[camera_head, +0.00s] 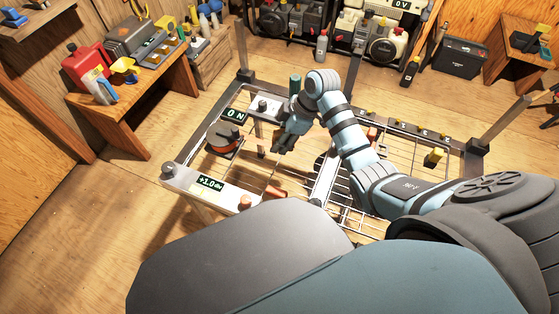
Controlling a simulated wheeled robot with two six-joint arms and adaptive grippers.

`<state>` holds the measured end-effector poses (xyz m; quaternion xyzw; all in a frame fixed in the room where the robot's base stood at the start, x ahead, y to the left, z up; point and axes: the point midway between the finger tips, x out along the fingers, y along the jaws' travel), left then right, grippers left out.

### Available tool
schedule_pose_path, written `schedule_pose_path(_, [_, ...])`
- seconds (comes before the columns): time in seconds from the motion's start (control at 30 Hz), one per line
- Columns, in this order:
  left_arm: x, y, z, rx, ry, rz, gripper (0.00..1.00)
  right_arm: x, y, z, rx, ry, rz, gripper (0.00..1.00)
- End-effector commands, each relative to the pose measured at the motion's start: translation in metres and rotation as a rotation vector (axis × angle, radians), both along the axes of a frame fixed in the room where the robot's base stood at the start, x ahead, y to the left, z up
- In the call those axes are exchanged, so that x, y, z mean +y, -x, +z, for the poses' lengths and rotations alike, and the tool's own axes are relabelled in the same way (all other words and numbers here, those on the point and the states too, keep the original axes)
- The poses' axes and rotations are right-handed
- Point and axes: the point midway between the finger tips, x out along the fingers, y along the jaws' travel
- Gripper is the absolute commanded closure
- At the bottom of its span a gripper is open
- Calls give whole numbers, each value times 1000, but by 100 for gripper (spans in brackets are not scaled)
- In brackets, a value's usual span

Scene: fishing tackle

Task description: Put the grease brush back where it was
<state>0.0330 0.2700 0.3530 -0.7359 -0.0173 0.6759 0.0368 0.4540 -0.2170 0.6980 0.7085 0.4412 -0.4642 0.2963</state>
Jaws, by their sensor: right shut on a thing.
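My right gripper (283,143) reaches down over the left half of a metal frame bench, near its back rail. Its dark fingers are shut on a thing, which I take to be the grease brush. The held thing is mostly hidden by the fingers, so its bristles and tilt cannot be made out. A green cylinder (295,84) stands up just behind the gripper; I cannot tell whether it belongs to the held thing. My left gripper is not in view.
A dark round item with an orange part (224,138) sits left of the gripper, by a display reading 0 N (234,115). A front plate (212,186) has another display. Wire grid (350,215) lies under my arm. A wooden bench (135,92) stands at left.

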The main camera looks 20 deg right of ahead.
Motion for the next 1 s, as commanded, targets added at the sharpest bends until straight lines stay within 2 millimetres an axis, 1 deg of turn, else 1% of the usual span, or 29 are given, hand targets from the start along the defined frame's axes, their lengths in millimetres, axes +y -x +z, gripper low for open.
schedule_pose_path(0.03, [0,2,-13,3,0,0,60,0,0,-23,3,-2,-1,92])
schedule_pose_path(0.1, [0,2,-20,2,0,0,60,0,-1,-41,3,0,0,92])
schedule_pose_path(0.17, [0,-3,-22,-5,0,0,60,1,-2,-49,2,0,-1,92])
schedule_pose_path(0.27, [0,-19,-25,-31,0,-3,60,1,-2,-59,1,1,1,92])
schedule_pose_path(0.3, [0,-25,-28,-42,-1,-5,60,2,-2,-66,3,0,2,92])
schedule_pose_path(0.37, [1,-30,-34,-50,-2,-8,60,2,-2,-80,3,0,1,92])
schedule_pose_path(0.4, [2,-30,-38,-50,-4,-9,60,2,-2,-88,3,-1,2,92])
schedule_pose_path(0.43, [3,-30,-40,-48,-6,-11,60,2,-3,-93,2,-1,2,92])
schedule_pose_path(0.5, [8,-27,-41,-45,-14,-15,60,3,-3,-97,2,-1,3,92])
schedule_pose_path(0.6, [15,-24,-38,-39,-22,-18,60,3,-3,-94,1,0,4,92])
schedule_pose_path(0.77, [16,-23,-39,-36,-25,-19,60,2,-3,-96,1,1,4,92])
schedule_pose_path(0.8, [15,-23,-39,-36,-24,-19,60,2,-3,-96,1,1,4,63])
schedule_pose_path(0.87, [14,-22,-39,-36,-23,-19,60,2,-3,-96,1,1,4,53])
schedule_pose_path(0.9, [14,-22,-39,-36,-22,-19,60,2,-3,-96,1,1,4,47])
schedule_pose_path(1.0, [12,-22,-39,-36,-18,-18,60,2,-3,-96,1,1,4,46])
